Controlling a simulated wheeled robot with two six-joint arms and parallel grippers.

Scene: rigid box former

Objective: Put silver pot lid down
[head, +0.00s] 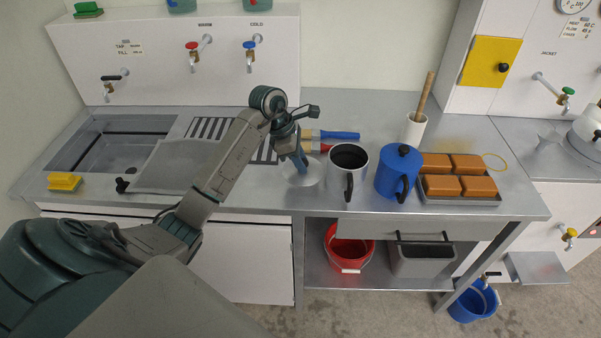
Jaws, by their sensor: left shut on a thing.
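The silver pot lid (289,178) is a pale round disc low over the steel counter, left of the silver pot. My left gripper (302,167) points down at its middle and is shut on it, with the fingers covering the part it grips. I cannot tell whether the lid touches the counter. The silver pot (340,184) stands upright with its top open, dark inside, and its black handle toward the front. My right gripper is not in view.
A blue lidded pot (390,181) and a tray (463,200) of orange-brown blocks stand right of the silver pot. A sink (100,150) and grey board (178,168) are left. The counter's front edge is close.

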